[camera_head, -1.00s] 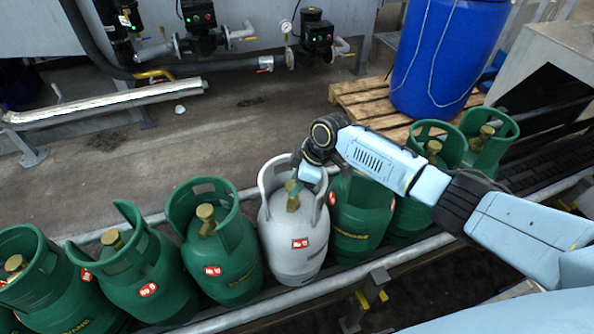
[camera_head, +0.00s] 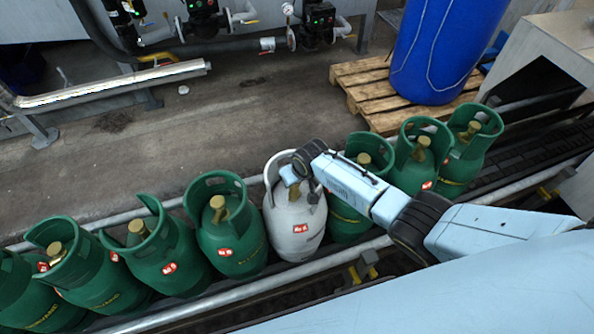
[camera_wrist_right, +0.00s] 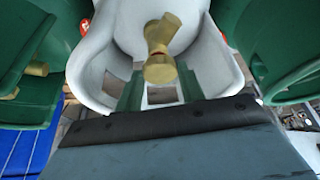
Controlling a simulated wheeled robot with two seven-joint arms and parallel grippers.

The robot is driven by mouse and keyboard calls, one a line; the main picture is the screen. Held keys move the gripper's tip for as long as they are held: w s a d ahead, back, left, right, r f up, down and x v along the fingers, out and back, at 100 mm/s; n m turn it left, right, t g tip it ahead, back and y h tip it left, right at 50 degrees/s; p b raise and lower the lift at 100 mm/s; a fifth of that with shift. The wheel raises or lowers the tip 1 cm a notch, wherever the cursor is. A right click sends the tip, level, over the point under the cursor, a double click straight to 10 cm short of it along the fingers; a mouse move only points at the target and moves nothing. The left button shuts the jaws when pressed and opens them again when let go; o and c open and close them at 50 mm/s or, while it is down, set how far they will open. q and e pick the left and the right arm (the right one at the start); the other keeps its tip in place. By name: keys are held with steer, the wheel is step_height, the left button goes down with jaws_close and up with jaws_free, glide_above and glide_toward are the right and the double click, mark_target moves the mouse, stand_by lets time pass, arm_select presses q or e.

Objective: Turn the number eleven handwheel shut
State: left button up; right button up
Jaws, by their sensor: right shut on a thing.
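A pale grey-white gas cylinder (camera_head: 296,232) stands upright in a row of green ones, with a red number label (camera_head: 300,228) too small to read surely. Its brass handwheel shows in the right wrist view (camera_wrist_right: 160,68), inside the collar (camera_wrist_right: 225,72). My right gripper (camera_head: 291,178) reaches into that collar from above. In the wrist view, my right gripper (camera_wrist_right: 160,88) has its two fingers on either side of the handwheel and is shut on it. The collar and the hand partly hide the handwheel in the head view. My left gripper is out of view.
Green cylinders stand close on both sides, the left neighbour (camera_head: 232,240) and the right neighbour (camera_head: 350,222). A rail (camera_head: 215,312) runs along the row's near side. A blue drum (camera_head: 440,50) stands on a wooden pallet (camera_head: 362,88) behind. The floor (camera_head: 230,130) beyond the row is mostly clear.

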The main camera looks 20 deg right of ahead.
steer(key=m, duration=0.1)
steer(key=m+h, duration=0.1)
steer(key=shift+a+m+p, duration=0.2)
steer(key=shift+m+p, duration=0.1)
steer(key=shift+p, duration=0.05)
steer(key=shift+m+h, duration=0.4)
steer(key=shift+m, duration=0.6)
steer(key=o, duration=1)
steer(key=shift+c, duration=0.2)
